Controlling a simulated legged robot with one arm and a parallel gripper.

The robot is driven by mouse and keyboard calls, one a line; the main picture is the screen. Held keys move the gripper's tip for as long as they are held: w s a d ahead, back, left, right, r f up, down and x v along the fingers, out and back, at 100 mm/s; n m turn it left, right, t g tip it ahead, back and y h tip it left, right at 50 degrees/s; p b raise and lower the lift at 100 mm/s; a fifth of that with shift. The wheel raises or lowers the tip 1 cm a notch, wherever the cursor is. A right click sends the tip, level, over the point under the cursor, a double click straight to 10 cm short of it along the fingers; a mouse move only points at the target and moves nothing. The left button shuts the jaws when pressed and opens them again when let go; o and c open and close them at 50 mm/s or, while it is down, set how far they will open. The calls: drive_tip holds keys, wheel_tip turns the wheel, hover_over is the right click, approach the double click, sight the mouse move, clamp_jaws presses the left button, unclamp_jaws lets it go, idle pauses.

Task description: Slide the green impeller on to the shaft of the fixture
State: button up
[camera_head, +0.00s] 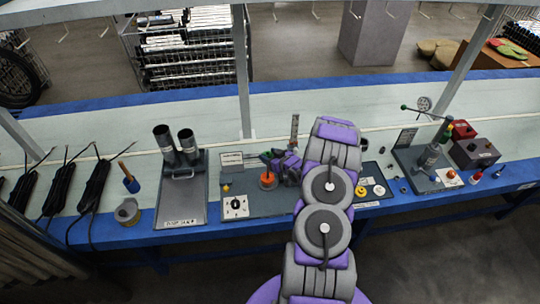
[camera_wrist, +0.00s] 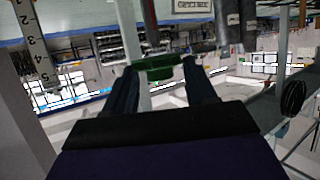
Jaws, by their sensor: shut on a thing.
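My gripper (camera_wrist: 163,80) is shut on the green impeller (camera_wrist: 160,66), which sits between the two dark fingertips in the wrist view. In the head view my gripper (camera_head: 284,163) is low over the bench, beside a round orange-red part (camera_head: 268,181) on a dark base plate (camera_head: 262,208). The impeller cannot be made out in the head view. A dark upright rod (camera_wrist: 150,18) stands just above the impeller in the wrist view; whether it is the fixture's shaft, and whether they touch, I cannot tell.
A numbered scale (camera_wrist: 32,40) and a grey cylinder (camera_wrist: 229,22) show near my gripper. Two dark tubes (camera_head: 176,146) stand on a plate to the left. The rear bench strip (camera_head: 190,110) is clear.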

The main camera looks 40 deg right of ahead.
drive_tip(key=shift+f, duration=1.25)
drive_tip(key=o, duration=1.1)
drive_tip(key=p+v, duration=0.1)
drive_tip(key=v, duration=1.6)
drive_tip(key=shift+s+p, duration=0.2)
drive_tip(key=shift+p, duration=0.2)
